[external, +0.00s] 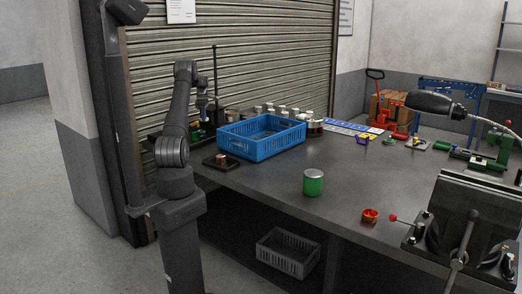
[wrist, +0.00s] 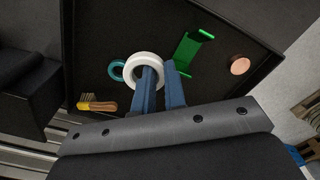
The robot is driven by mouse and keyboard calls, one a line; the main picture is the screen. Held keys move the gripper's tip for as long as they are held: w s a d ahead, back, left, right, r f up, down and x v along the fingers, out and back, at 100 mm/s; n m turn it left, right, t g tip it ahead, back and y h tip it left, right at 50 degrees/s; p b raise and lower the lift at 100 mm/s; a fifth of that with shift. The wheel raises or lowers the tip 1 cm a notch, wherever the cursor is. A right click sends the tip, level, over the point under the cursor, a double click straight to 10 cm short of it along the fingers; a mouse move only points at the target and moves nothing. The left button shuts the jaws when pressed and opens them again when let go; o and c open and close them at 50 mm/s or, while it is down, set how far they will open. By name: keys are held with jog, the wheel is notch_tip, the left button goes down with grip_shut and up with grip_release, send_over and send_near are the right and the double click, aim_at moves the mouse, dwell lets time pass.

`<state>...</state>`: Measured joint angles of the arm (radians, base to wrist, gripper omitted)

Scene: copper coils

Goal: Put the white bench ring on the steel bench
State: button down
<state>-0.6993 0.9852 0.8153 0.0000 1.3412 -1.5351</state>
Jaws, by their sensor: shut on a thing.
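The white bench ring (wrist: 133,72) shows in the wrist view at my fingertips, over a dark tray (wrist: 95,40). My gripper (wrist: 163,68) has two blue fingers, one at the ring's hole and one outside its right side. It is shut on the ring's wall. The fingers hide part of the ring. In the external view my gripper (external: 203,110) is at the far left end of the steel bench (external: 265,190), by the shutter. The ring cannot be made out there.
The tray also holds a teal ring (wrist: 116,70), a green bracket (wrist: 190,50), a copper disc (wrist: 240,66) and a yellow-handled brush (wrist: 98,105). A blue crate (external: 262,146) stands right of my gripper. A green can (external: 313,183) stands mid-bench; bare bench surrounds it.

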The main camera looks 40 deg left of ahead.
jog(key=r, duration=0.5)
jog(key=shift+w+d, duration=0.25)
jog(key=w+d+m, duration=0.2)
jog(key=w+d, duration=0.3)
jog(key=d, duration=0.4)
jog(key=w+d+m, duration=0.1)
jog(key=w+d, duration=0.4)
jog(key=d, duration=0.4)
jog(key=w+d+m, duration=0.2)
jog(key=d, duration=1.4)
jog(key=w+d+m, duration=0.2)
jog(key=d, duration=1.3)
jog(key=s+d+m, duration=0.2)
jog(key=s+d, duration=0.3)
jog(key=d, duration=1)
jog(key=s+d+m, duration=0.3)
jog(key=s+d, duration=0.1)
jog(key=d, duration=1.1)
jog(key=s+d+m, duration=0.4)
jog(key=s+d, duration=1.9)
jog(key=s, duration=0.2)
send_over(352, 200)
jog(key=f, duration=0.8)
jog(key=s+f, duration=0.1)
jog(key=f, duration=0.3)
jog(key=shift+d+f, duration=0.1)
jog(key=shift+d, duration=0.05)
jog(key=shift+w+f, duration=0.3)
jog(key=shift+w, duration=0.15)
jog(key=shift+f, duration=1.9)
